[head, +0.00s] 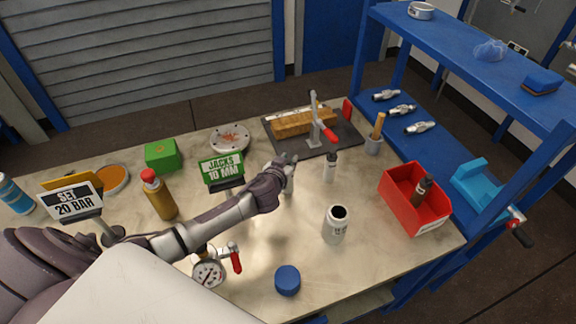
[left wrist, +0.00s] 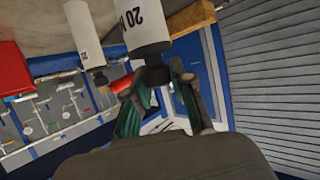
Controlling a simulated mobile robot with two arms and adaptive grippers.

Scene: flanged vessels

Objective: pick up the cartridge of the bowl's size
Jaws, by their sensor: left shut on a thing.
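My left gripper (head: 287,161) is shut on a white cartridge (head: 289,185) near the middle of the bench, mostly hidden by the hand in the head view. In the left wrist view, the held cartridge (left wrist: 134,18) shows a black "20" label and a dark end between the fingers (left wrist: 165,85). A second white cartridge with a dark top (head: 330,170) stands upright to its right. In the wrist view, another white cylinder (left wrist: 81,28) has a partly readable label. A white open-topped vessel, which looks like the bowl (head: 335,228), stands nearer the front; its label is unreadable. My right gripper is out of view.
A red bin (head: 399,207) holding a dark bottle stands at right. Around the hand are a "JACKS 10 MM" sign (head: 221,169), a clamp board (head: 345,143), a gauge with a red-handled valve (head: 208,274) and a blue cap (head: 287,281). A blue shelf (head: 455,38) borders the right.

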